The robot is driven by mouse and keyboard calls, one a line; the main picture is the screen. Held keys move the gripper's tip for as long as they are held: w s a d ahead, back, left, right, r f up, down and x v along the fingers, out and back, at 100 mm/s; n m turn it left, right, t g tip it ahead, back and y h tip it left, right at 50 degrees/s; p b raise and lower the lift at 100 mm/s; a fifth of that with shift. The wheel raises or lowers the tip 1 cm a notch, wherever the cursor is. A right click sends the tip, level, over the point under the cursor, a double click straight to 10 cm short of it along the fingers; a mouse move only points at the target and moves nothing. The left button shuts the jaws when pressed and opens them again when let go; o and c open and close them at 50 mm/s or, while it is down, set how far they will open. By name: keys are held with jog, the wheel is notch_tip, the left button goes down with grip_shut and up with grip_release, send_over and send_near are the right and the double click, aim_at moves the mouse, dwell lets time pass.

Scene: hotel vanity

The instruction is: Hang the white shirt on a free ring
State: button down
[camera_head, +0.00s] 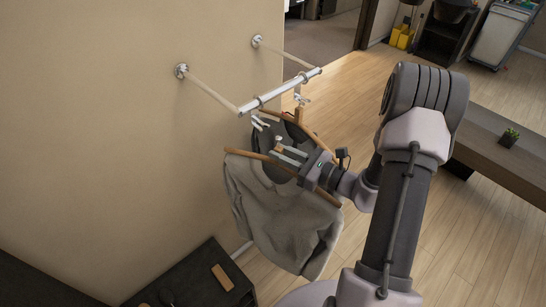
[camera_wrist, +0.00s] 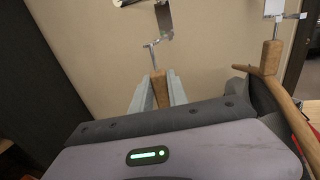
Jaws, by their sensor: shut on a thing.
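The pale grey-white shirt (camera_head: 285,225) hangs from a wooden hanger (camera_head: 245,155) below and in front of the rail. My gripper (camera_head: 288,153) is shut on this hanger's neck. In the wrist view the wooden neck (camera_wrist: 160,88) stands upright between my two fingers, with a thin metal T-shaped top (camera_wrist: 152,46) above it. That top is close to a metal ring holder (camera_wrist: 163,18); whether they touch I cannot tell. The metal rail (camera_head: 280,92) carries the rings. A second wooden hanger (camera_wrist: 270,58) meets the right-hand ring holder (camera_wrist: 276,8).
A dark garment (camera_head: 262,145) hangs behind my gripper, partly hidden. Two wall posts hold the rail. A dark low cabinet (camera_head: 195,270) stands below left, with a brown block (camera_head: 222,277) on it.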

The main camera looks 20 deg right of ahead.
jog(key=shift+w+r, duration=0.15)
jog(key=shift+r, duration=0.45)
jog(key=s+d, duration=0.4)
jog(key=s, duration=0.7)
jog(key=shift+s, duration=0.2)
jog(key=shift+d+f, duration=0.1)
jog(key=shift+d, duration=0.05)
